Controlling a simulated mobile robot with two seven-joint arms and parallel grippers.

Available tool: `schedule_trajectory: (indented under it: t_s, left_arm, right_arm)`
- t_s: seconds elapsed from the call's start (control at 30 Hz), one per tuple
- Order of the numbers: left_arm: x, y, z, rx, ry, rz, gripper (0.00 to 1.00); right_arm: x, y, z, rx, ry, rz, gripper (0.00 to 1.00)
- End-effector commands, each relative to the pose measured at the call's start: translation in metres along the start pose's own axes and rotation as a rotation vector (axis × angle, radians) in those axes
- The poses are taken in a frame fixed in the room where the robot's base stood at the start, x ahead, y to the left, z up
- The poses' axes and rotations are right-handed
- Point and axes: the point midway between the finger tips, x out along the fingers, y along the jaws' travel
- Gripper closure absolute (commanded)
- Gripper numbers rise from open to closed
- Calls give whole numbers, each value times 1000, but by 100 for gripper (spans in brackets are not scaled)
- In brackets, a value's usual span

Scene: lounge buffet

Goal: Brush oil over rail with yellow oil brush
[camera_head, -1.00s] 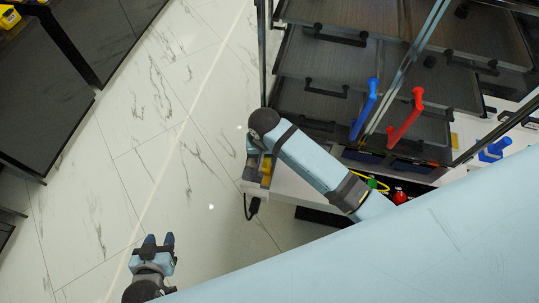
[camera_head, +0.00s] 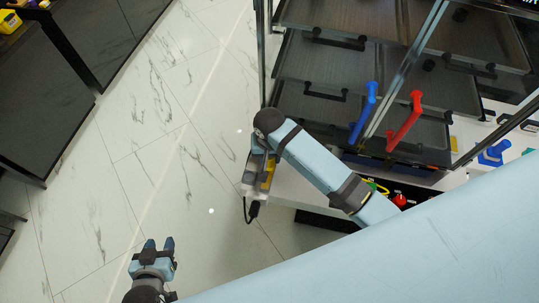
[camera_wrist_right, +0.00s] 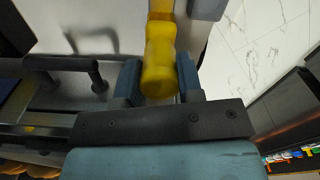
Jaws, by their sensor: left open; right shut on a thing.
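The yellow oil brush (camera_wrist_right: 160,62) shows in the right wrist view as a thick yellow handle between my right gripper's fingers (camera_wrist_right: 158,84). The right gripper is shut on it. In the head view, part of the yellow brush (camera_head: 268,174) shows beside the right wrist, over the left end of the white counter. The brush's bristles cannot be made out. My left gripper (camera_head: 154,245) is open and empty, low over the marble floor at the lower left. Which part is the rail is unclear; a long metal bar (camera_head: 407,66) crosses the station in the head view.
Dark drawers with black handles (camera_head: 340,40) fill the upper right. A blue lever (camera_head: 365,112) and a red lever (camera_head: 404,121) stick up there. A blue object (camera_head: 493,153) lies on the counter at right. Marble floor (camera_head: 150,130) is clear; dark cabinets (camera_head: 45,90) stand left.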

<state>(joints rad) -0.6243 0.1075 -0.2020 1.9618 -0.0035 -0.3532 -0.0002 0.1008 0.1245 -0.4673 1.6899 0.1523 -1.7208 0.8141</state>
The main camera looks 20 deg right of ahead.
Motion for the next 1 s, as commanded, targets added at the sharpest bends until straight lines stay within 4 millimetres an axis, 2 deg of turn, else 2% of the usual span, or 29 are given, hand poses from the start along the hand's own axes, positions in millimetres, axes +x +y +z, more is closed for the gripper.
schedule_trajectory:
  t_s: [0.23, 0.6, 1.0]
  left_arm:
    - [1, 0, 0, 0, 1, 0, 57]
    - [2, -1, -2, 1, 5, 0, 57]
    - [1, 0, -2, 1, 3, 0, 57]
  right_arm:
    - [0, -8, -1, 0, -3, 0, 100]
    - [-3, 11, 4, 0, -1, -1, 100]
    - [-2, -8, -2, -1, 0, -2, 100]
